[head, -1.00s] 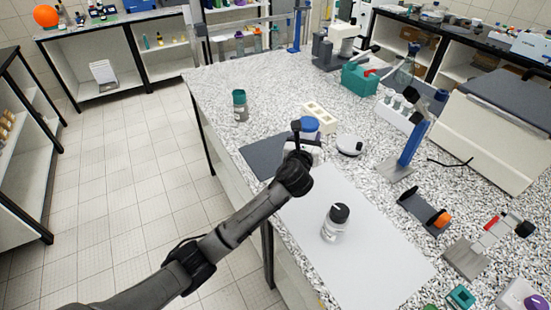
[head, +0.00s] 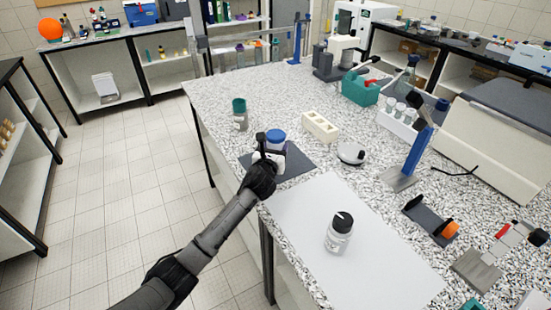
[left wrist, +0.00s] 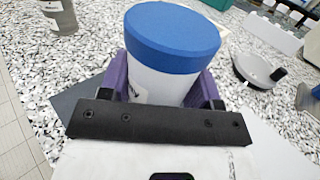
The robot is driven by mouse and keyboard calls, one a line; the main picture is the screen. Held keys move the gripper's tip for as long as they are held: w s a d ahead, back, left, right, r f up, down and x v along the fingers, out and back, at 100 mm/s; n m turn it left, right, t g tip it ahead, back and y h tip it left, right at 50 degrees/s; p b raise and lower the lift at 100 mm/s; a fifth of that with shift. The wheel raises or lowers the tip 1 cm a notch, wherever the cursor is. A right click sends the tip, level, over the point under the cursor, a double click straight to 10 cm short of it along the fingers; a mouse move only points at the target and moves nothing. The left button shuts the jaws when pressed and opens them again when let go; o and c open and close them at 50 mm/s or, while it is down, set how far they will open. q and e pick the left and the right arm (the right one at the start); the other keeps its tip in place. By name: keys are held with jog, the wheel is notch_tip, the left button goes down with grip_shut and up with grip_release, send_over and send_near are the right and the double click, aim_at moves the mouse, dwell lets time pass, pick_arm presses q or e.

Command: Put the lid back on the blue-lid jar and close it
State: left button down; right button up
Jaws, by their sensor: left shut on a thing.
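The blue-lid jar has a white body (left wrist: 160,84) and a wide blue lid (left wrist: 172,36) sitting on its top. In the head view the blue lid (head: 276,136) shows above the dark grey mat (head: 298,163). My left gripper (head: 272,150) is shut on the jar body below the lid. Its purple fingers show on both sides of the jar in the left wrist view. The jar's lower part is hidden by the gripper. I cannot tell whether its base touches the mat. My right gripper is not in view.
A teal-lid jar (head: 240,115) stands behind and left of the mat. A cream block with holes (head: 320,126) and a small round white device (head: 350,154) stand to the right. A black-lid jar (head: 339,233) stands on the white sheet (head: 310,215) in front.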

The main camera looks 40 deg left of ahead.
pick_arm(q)
notch_tip(320, 180, down, 4)
jog(key=shift+r+b, duration=0.15)
jog(key=shift+b, duration=0.8)
jog(key=shift+f, duration=0.2)
jog(key=shift+f, duration=0.15)
jog(key=shift+c, duration=1.6)
grip_release()
